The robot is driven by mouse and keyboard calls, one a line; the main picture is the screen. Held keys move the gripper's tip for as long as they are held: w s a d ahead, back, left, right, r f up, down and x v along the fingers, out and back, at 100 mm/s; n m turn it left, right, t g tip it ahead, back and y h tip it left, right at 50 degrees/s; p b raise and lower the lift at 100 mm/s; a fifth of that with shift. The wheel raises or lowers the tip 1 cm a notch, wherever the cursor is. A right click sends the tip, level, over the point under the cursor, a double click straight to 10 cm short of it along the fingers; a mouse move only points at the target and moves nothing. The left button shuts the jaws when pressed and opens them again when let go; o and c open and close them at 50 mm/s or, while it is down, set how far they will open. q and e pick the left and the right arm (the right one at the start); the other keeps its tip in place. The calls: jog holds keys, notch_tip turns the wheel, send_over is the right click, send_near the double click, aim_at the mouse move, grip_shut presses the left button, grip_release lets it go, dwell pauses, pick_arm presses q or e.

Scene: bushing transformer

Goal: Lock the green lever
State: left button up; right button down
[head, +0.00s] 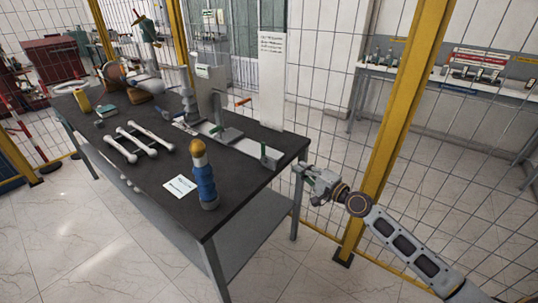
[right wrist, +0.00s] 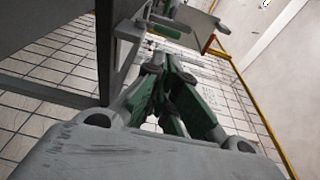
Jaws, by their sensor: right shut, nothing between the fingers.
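A green lever (head: 263,151) stands at the near right end of a metal fixture on the dark table (head: 150,172). A second small green part (head: 217,128) shows farther back on the same fixture. Whether either one is locked cannot be told. My right gripper (head: 299,171) is beyond the table's right edge, to the right of and a little below the nearer green lever, apart from it. In the right wrist view its green-and-dark fingers (right wrist: 160,62) meet and are empty. My left gripper is out of view.
A blue bushing with a yellow top (head: 204,178) stands near the table's front edge. White rods (head: 140,142) and a paper card (head: 180,186) lie to its left. A yellow fence post (head: 395,125) and wire mesh stand behind my right arm.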

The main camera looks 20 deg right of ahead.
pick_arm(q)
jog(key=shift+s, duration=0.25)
pick_arm(e)
jog(key=shift+s+a+r, duration=0.1)
jog(key=shift+a+r, duration=0.25)
jog(key=shift+r, duration=0.15)
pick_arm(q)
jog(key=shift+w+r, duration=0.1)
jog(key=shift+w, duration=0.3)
pick_arm(e)
jog(key=p, duration=0.2)
send_near(263, 153)
jog(key=shift+d+r, duration=0.9)
jog(key=shift+d, duration=0.5)
jog(key=shift+x, duration=4)
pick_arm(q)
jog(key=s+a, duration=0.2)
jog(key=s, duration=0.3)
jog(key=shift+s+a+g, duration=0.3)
pick_arm(e)
jog(key=shift+a, duration=0.2)
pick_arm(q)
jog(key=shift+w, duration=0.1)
